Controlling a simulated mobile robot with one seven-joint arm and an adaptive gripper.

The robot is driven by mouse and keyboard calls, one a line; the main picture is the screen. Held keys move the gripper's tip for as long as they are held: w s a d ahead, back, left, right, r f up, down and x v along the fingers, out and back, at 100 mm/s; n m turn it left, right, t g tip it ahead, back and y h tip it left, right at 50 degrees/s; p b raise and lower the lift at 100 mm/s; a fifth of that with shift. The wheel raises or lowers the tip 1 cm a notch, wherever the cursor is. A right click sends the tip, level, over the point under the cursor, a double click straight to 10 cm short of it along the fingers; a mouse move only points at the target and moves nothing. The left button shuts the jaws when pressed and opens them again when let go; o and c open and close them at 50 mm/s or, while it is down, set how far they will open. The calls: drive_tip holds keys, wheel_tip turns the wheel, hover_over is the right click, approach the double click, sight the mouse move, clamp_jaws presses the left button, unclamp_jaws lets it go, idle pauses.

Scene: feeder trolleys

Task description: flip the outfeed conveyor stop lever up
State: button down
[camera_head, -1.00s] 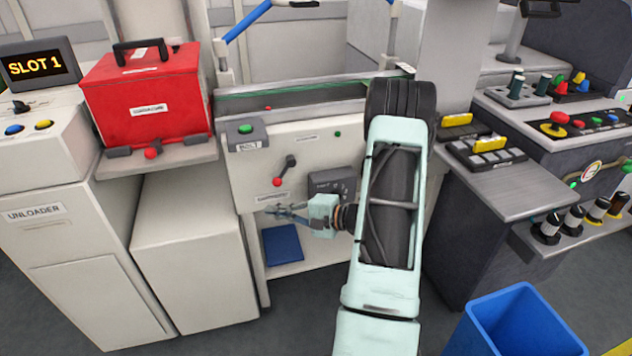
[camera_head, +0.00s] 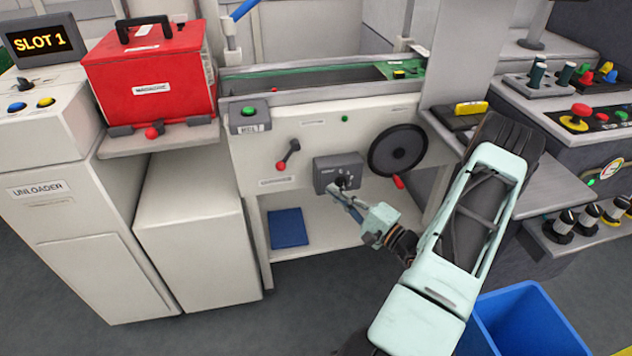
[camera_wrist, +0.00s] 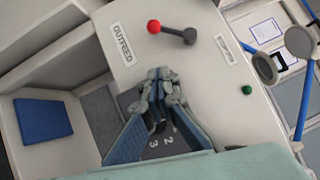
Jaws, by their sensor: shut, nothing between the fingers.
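The outfeed stop lever (camera_head: 288,154) is a short dark lever with a red knob on the pale front panel. It slants down and left from its pivot, with the knob at the lower end. In the wrist view the lever (camera_wrist: 176,33) lies beyond the fingertips, beside a label (camera_wrist: 122,43) reading OUTFEED. My gripper (camera_head: 340,194) is shut and empty, below and right of the lever, in front of a dark grey box (camera_head: 325,172). The gripper also shows in the wrist view (camera_wrist: 160,78), clear of the lever and partly hiding the box, which bears numbers.
A black handwheel (camera_head: 398,150) with a red handle is right of the box. A green button (camera_head: 248,112) sits up and left of the lever. A red magazine (camera_head: 150,85) stands on a ledge at left. A blue bin (camera_head: 525,325) stands at lower right.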

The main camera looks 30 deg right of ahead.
approach(288, 155)
drive_tip(key=w+d+f, duration=0.2)
drive_tip(key=w+f, duration=0.2)
drive_tip(key=a, duration=0.1)
drive_tip(key=w+a, duration=0.1)
drive_tip(key=w+a+r+b, duration=0.1)
drive_tip(key=a, duration=0.1)
drive_tip(key=shift+w, duration=0.25)
drive_tip(key=shift+a+f+b, duration=0.1)
drive_tip(key=shift+a+b, duration=0.05)
drive_tip(key=shift+b, duration=0.15)
drive_tip(key=shift+m, duration=0.4)
